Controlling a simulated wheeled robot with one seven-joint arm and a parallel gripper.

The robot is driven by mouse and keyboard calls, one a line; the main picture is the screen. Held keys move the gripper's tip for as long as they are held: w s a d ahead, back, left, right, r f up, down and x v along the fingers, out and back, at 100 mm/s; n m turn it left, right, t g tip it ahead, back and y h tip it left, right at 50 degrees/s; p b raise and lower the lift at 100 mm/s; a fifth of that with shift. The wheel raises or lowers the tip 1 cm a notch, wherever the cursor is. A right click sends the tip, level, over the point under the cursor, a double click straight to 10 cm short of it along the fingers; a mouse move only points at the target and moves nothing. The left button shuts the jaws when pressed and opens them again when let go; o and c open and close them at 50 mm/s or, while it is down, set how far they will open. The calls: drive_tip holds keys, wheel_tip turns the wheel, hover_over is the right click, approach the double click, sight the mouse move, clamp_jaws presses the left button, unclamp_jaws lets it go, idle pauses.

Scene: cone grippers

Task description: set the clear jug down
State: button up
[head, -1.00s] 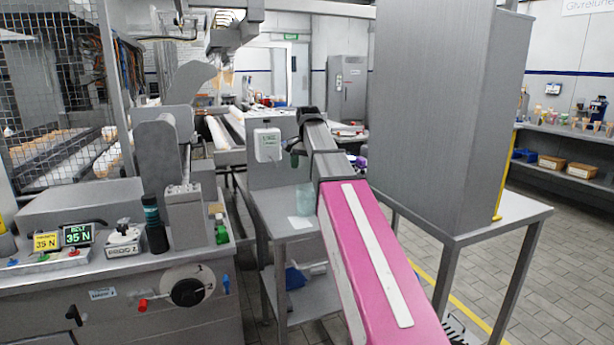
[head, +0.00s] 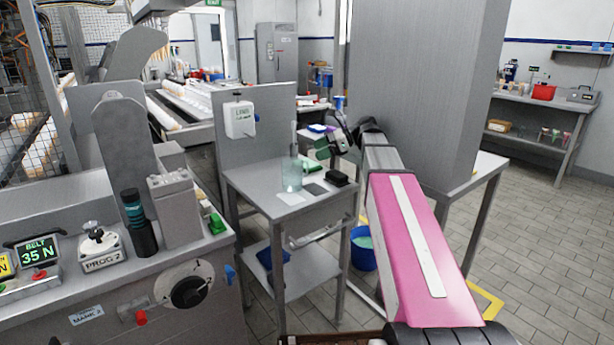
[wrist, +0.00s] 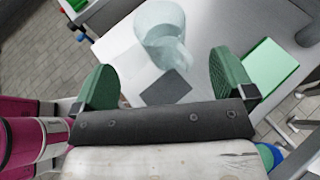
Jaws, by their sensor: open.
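The clear jug (head: 291,176) is a pale greenish see-through vessel. In the wrist view the jug (wrist: 162,28) is at the top middle, beyond my fingertips. My gripper (wrist: 165,82) is open, with its two green ribbed fingers spread wide. Nothing is between them, and the jug is apart from both. In the head view my arm reaches in from the right, and its wrist end is behind and right of the jug.
A dispenser (head: 240,120) hangs on the table's back panel. A blue bucket (head: 362,248) stands on the floor to the right. A tall steel cabinet (head: 415,85) stands close behind my arm. A machine console (head: 110,270) fills the left.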

sight(295, 161)
drive_tip(key=shift+m, duration=0.3)
drive_tip(key=shift+x, duration=5.1)
drive_tip(key=shift+d+f, duration=0.1)
drive_tip(key=shift+f, duration=0.05)
drive_tip(key=c, duration=1.4)
drive_tip(key=s+a+r, duration=0.7)
drive_tip(key=s+r, duration=0.2)
drive_tip(key=r, duration=0.2)
drive_tip(key=shift+s, duration=0.15)
